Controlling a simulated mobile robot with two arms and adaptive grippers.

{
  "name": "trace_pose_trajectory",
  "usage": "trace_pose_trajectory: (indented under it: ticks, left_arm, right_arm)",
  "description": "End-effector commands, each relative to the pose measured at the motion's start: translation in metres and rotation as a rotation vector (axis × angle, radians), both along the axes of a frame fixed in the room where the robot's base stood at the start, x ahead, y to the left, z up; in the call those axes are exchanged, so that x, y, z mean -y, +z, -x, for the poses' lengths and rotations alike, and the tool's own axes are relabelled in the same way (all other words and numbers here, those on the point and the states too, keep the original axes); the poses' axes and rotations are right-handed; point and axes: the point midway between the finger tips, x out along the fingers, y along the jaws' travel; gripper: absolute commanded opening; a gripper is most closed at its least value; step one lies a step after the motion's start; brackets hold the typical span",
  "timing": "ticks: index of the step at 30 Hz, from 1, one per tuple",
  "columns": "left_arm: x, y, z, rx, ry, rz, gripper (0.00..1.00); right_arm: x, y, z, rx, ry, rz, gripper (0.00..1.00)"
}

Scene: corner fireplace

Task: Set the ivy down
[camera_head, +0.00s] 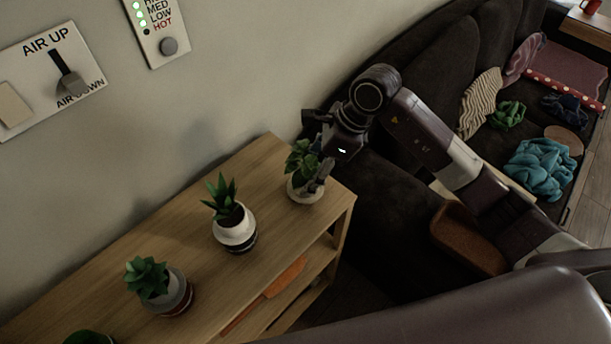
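The ivy (301,158) is a leafy green plant in a small white pot (304,193) at the right end of the wooden shelf's top (180,245). My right gripper (318,176) reaches in from the right and is shut on the ivy's pot. One finger shows against the right side of the rim; the other is hidden by leaves and the gripper body. The pot looks upright and at or very close to the wood; I cannot tell whether it bears on it. My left gripper is not in view.
A spiky plant in a white-and-dark pot (235,232) and a succulent in a grey banded pot (172,294) stand left along the shelf top. A dark sofa (420,85) with crumpled cloths is at right. Wall switches (62,75) are at upper left.

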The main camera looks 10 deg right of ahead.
Motion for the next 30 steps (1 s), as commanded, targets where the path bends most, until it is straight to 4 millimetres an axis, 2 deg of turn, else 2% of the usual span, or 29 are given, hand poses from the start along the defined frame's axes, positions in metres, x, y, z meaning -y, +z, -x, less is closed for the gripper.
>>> trace_pose_trajectory:
  ticks: [6,13,18,30]
  left_arm:
    - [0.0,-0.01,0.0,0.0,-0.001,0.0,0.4]
    - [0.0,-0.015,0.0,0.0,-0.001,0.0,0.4]
    - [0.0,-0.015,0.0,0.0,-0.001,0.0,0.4]
    - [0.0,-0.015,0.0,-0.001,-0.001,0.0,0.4]
  right_arm:
    - [0.02,0.044,0.004,0.006,-0.002,0.002,0.63]
    - [0.033,0.076,0.009,0.002,0.0,0.001,0.63]
    - [0.036,0.084,0.011,0.0,0.001,0.0,0.63]
    - [0.036,0.084,0.011,0.0,0.0,0.0,0.63]
